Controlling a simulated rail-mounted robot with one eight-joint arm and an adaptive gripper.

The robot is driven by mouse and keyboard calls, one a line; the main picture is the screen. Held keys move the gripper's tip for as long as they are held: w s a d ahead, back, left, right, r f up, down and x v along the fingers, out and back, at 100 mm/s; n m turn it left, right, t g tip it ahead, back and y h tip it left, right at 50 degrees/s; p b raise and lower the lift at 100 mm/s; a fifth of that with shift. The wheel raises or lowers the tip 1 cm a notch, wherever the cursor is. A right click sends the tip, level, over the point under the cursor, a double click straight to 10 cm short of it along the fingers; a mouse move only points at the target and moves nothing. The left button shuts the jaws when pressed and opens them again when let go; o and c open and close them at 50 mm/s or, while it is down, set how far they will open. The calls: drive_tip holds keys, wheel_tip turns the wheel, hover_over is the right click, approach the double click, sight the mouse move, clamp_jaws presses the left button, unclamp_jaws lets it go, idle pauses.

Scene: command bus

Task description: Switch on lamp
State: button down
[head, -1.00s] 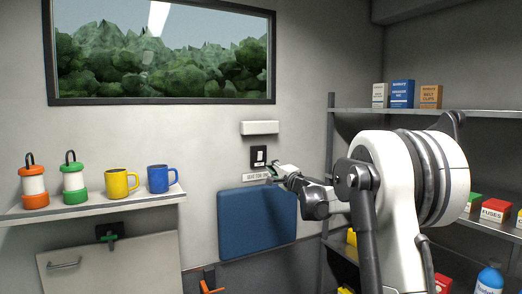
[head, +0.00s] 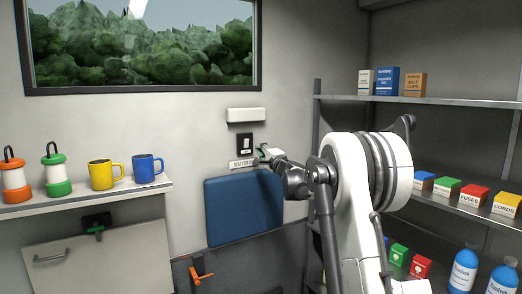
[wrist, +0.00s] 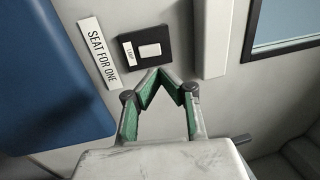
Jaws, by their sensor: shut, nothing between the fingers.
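The lamp switch (head: 245,143) is a black plate with a white rocker on the wall. In the wrist view the switch (wrist: 149,50) carries a small label that seems to read LAMP. A long white fixture (head: 246,114), likely the lamp, is fixed above it; it shows no clear glow. It also shows in the wrist view (wrist: 210,38). My gripper (head: 262,154) is just below and right of the switch in the head view. In the wrist view my gripper (wrist: 158,74) has its green-padded fingertips together, empty, just below the rocker in the picture. Contact cannot be told.
A SEAT FOR ONE sign (head: 242,163) and a blue seat pad (head: 244,208) are below the switch. A shelf (head: 95,201) with lanterns and mugs is at left. A metal rack (head: 450,206) with boxes and bottles stands at right.

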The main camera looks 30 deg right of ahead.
sight(246, 139)
drive_tip(key=w+p, duration=0.1)
drive_tip(key=w, duration=0.2)
drive_tip(key=w+r+p, duration=0.1)
drive_tip(key=w, duration=0.3)
drive_tip(key=w+p, duration=0.1)
drive_tip(key=w, duration=0.2)
drive_tip(key=shift+w+a+r, duration=0.15)
drive_tip(key=shift+a+r, duration=0.1)
drive_tip(key=shift+r, duration=0.15)
drive_tip(key=shift+w+r+b, duration=0.15)
drive_tip(key=shift+w+b, duration=0.15)
drive_tip(key=shift+w, duration=0.05)
drive_tip(key=shift+s, duration=0.1)
drive_tip(key=s+r+b, duration=0.2)
drive_tip(key=s+b, duration=0.1)
drive_tip(key=s, duration=1)
drive_tip(key=shift+s+d+r+b, duration=0.2)
drive_tip(key=shift+s+d+b, duration=0.1)
drive_tip(key=shift+s, duration=0.05)
drive_tip(key=shift+a, duration=0.1)
